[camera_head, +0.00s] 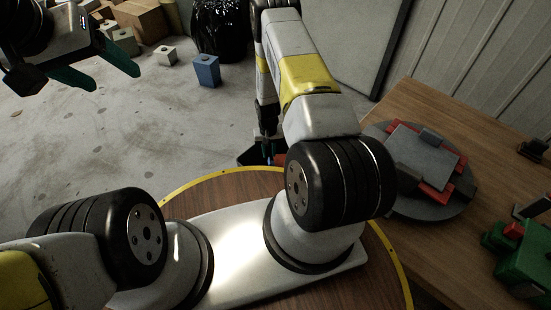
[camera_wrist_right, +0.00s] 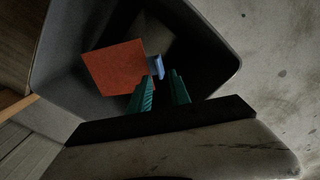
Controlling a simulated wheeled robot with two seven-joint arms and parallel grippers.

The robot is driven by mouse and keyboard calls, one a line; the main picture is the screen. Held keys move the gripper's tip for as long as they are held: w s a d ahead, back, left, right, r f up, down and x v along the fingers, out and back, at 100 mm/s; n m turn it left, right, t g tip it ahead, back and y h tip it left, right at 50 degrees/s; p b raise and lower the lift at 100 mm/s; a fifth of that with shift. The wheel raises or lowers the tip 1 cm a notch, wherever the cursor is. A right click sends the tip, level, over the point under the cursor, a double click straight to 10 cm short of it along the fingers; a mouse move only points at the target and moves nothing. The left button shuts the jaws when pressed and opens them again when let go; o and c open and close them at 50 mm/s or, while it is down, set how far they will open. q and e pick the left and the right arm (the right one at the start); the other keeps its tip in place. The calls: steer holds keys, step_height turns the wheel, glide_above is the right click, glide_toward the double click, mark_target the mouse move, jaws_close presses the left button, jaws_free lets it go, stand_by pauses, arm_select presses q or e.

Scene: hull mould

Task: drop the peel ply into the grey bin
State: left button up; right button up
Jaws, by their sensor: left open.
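The peel ply (camera_wrist_right: 115,67) is an orange-red square with a small blue tab (camera_wrist_right: 155,66). In the right wrist view it shows inside the grey bin (camera_wrist_right: 62,88), tab toward my fingertips; I cannot tell whether it touches the bottom. My right gripper (camera_wrist_right: 162,75) has its green fingers apart over the bin, with the tab just past the left fingertip and apparently not clamped. In the head view my right arm mostly hides the bin (camera_head: 246,158); a bit of red shows there. My left gripper (camera_head: 108,72) is open and empty over the floor at upper left.
A wooden table (camera_head: 440,245) at right carries a round dark fixture (camera_head: 425,207) with red pieces and a green item (camera_head: 525,250). A blue block (camera_head: 206,71), a black bag (camera_head: 219,30) and cardboard boxes (camera_head: 142,18) stand behind.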

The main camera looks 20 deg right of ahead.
steer(key=shift+o, duration=0.2)
steer(key=shift+r, duration=0.1)
step_height(320, 180, up, 8)
steer(key=shift+f, duration=0.2)
stand_by(0.5)
